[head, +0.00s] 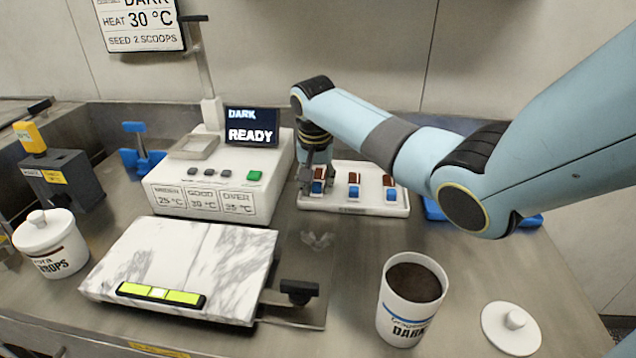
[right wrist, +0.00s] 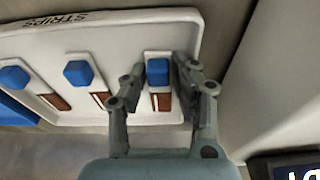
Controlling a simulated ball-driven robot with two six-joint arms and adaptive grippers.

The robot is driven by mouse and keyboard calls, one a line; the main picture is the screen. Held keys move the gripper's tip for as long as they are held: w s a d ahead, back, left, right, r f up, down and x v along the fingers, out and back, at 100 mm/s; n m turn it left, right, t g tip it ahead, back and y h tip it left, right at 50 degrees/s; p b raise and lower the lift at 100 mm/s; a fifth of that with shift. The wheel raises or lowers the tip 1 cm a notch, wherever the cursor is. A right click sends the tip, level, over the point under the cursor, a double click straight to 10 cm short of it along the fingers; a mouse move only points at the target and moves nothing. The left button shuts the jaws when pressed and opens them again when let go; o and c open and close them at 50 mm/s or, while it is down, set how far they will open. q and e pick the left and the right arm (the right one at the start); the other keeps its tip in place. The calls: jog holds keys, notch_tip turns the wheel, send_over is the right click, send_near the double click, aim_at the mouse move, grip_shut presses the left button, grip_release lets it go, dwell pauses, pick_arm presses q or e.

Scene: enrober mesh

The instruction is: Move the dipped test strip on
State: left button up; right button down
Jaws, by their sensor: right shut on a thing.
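A white rack (head: 336,205) marked STRIPS in the right wrist view (right wrist: 95,22) lies right of the tempering machine (head: 205,190). It holds three strips with blue grips and brown parts: the left strip (head: 318,188), the middle strip (head: 354,190) and the right strip (head: 390,193). My right gripper (head: 311,178) is shut on the left strip's blue grip, which shows between its fingers in the right wrist view (right wrist: 158,70). The strip still lies over the rack. I cannot tell whether it is lifted. My left gripper is out of view.
The machine's screen (head: 251,127) reads DARK, READY. A marble slab (head: 190,250) with a level fills the front left. An open dark chocolate pot (head: 402,318) and its lid (head: 511,328) stand front right. A lidded DROPS jar (head: 52,250) stands far left.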

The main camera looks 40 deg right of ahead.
jog(key=shift+s+a+f, duration=0.3)
jog(key=shift+s+f, duration=0.15)
jog(key=shift+f, duration=0.25)
jog(key=c, duration=1.4)
grip_release()
jog(key=o, duration=0.5)
jog(key=shift+w+f, duration=0.15)
jog(key=shift+w, duration=0.1)
jog(key=r, duration=0.8)
jog(key=shift+s+a+r, duration=0.15)
jog(key=shift+s+a, duration=0.1)
jog(key=shift+a, duration=0.05)
